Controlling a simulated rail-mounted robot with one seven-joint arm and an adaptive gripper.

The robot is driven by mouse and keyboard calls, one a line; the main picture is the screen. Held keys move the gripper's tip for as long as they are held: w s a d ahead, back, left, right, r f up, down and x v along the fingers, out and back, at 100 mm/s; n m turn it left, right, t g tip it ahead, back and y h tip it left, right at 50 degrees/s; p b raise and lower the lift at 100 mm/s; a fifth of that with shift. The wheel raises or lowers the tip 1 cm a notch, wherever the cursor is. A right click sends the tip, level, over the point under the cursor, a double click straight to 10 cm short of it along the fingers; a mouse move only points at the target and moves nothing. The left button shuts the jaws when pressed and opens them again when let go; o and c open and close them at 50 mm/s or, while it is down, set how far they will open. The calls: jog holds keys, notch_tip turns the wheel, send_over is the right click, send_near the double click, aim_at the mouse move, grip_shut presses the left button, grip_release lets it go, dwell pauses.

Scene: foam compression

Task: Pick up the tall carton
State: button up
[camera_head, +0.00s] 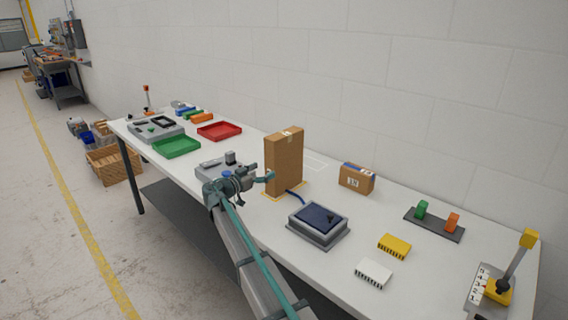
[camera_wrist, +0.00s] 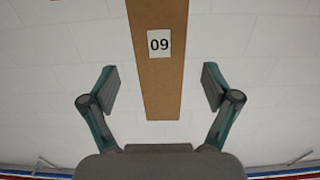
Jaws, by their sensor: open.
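The tall brown carton (camera_head: 284,163) stands upright on the worktable, on a yellow-outlined spot. In the wrist view the carton (camera_wrist: 160,85) runs down from the top edge, with a white "09" label on its face. My gripper (camera_head: 264,177) is at the carton's left side in the head view, low to mid height. In the wrist view my gripper (camera_wrist: 161,88) is open, one finger on each side of the carton, with visible gaps. I cannot tell how deep the carton sits between the fingers.
A small carton (camera_head: 357,178) stands to the right. A grey device with a dark blue top (camera_head: 318,222) is in front of the carton. A grey unit (camera_head: 220,170) lies behind my gripper. Red (camera_head: 220,131) and green (camera_head: 176,147) trays are further left. The wall is behind.

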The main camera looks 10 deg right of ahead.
aim_at(279, 162)
jog(key=p+x, duration=0.2)
jog(key=x, duration=0.7)
jog(key=shift+w+d+p, duration=0.1)
jog(key=shift+p, duration=0.2)
jog(key=shift+c, duration=0.3)
jog(key=c, duration=1.3)
jog(key=shift+c, duration=0.3)
